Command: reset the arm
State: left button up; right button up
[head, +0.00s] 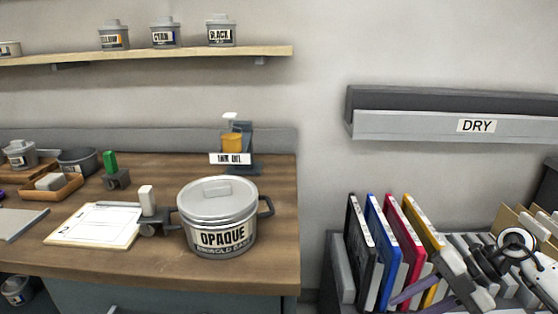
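My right arm (515,250) enters at the lower right. Its gripper (410,304) reaches left in front of the upright coloured binders. Its two purplish-grey fingers look spread apart, with nothing seen between them. The lower finger is partly cut off by the picture's bottom edge. My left gripper is not in view.
Black, blue (382,250), red (405,240) and yellow binders stand close behind my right gripper. A wooden bench (280,275) at left holds a lidded OPAQUE pot (218,215) and a clipboard (92,224). A DRY shelf (420,125) hangs above the binders.

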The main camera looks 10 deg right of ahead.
jog(key=w+d+r+m+t+y, duration=0.1)
jog(key=w+d+r+m+t, duration=0.1)
jog(key=w+r+t, duration=0.6)
jog(key=w+d+r+m+t, duration=0.25)
jog(key=w+r+t, duration=0.4)
jog(key=r, duration=0.45)
jog(key=w+d+r+m+t+h, duration=0.2)
jog(key=w+d+m+t+h, duration=0.1)
jog(key=d+m+h, duration=0.9)
jog(key=s+d+f+m+g+h, duration=0.25)
jog(key=d+f+g+h, duration=0.2)
jog(key=d+f, duration=0.35)
jog(key=s+a+f+g+y, duration=0.2)
jog(key=s+a+f+y, duration=0.15)
jog(key=a+f, duration=0.75)
jog(key=s+a+f+g+y, duration=0.2)
jog(key=s+a+f, duration=0.3)
jog(key=a+f, duration=0.55)
jog(key=s+a+f+m+g+y, duration=0.1)
jog(key=s+a+f+m+y, duration=0.1)
jog(key=s+a+f, duration=0.4)
jog(key=s+a+f+m+g+y, duration=0.1)
jog(key=s+a+f, duration=0.5)
jog(key=s+a, duration=1)
jog(key=shift+s+a+f+m+g+y, duration=0.25)
jog(key=shift+a+m+g+y, duration=0.15)
jog(key=shift+a+g+y, duration=0.25)
